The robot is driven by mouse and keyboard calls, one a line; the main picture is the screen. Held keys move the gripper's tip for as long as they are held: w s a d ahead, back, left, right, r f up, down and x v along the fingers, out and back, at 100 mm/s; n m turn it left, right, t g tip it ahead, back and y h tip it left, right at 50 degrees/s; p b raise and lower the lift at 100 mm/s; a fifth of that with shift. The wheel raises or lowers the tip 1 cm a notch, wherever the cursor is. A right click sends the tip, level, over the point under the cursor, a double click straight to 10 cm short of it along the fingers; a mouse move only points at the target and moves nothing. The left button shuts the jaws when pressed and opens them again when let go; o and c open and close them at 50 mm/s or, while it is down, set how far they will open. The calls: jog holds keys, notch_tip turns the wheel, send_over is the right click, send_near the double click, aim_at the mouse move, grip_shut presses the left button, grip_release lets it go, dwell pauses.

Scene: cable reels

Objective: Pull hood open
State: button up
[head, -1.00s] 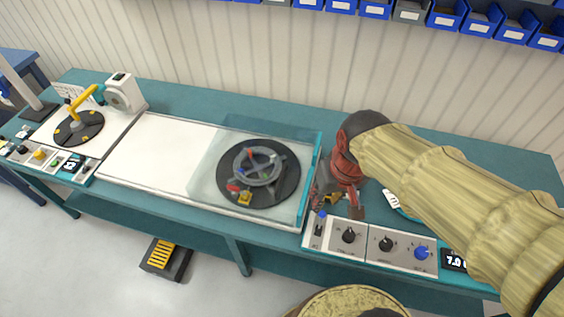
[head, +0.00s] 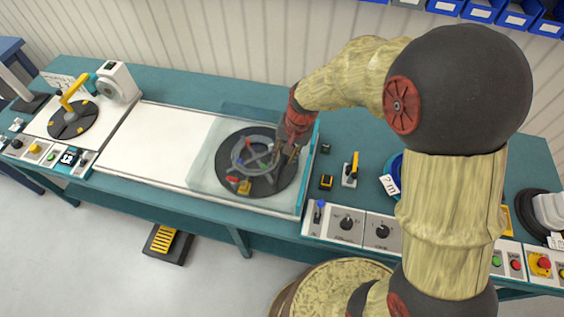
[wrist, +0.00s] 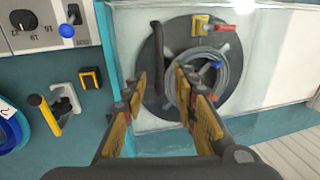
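The clear hood (head: 208,165) covers a dark round turntable (head: 281,180) with a grey reel (head: 262,148) on it, at the right end of the white bed. In the wrist view the hood (wrist: 128,30) shows as a clear panel beside a teal end strip (wrist: 110,50). A dark upright bar (wrist: 158,50) shows between my fingertips; I cannot tell whether they touch it. My gripper (head: 290,155) is over the hood's right end, fingers pointing down. In the wrist view my gripper (wrist: 160,78) is open with its yellow-padded fingers apart.
A control panel (head: 365,215) with knobs runs along the front edge. A yellow-handled lever (head: 350,170) and a black-yellow block (head: 326,181) stand right of the hood. The white bed (head: 160,150) left of the hood is clear. Another turntable (head: 72,121) is farther left.

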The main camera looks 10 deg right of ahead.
aim_at(280, 166)
jog(key=shift+w+a+f, duration=0.1)
jog(key=shift+a+f, duration=0.15)
jog(key=shift+f, duration=0.9)
jog(key=shift+a+f, duration=0.2)
jog(key=shift+f, duration=0.95)
jog(key=c, duration=0.3)
jog(key=c, duration=0.4)
grip_shut()
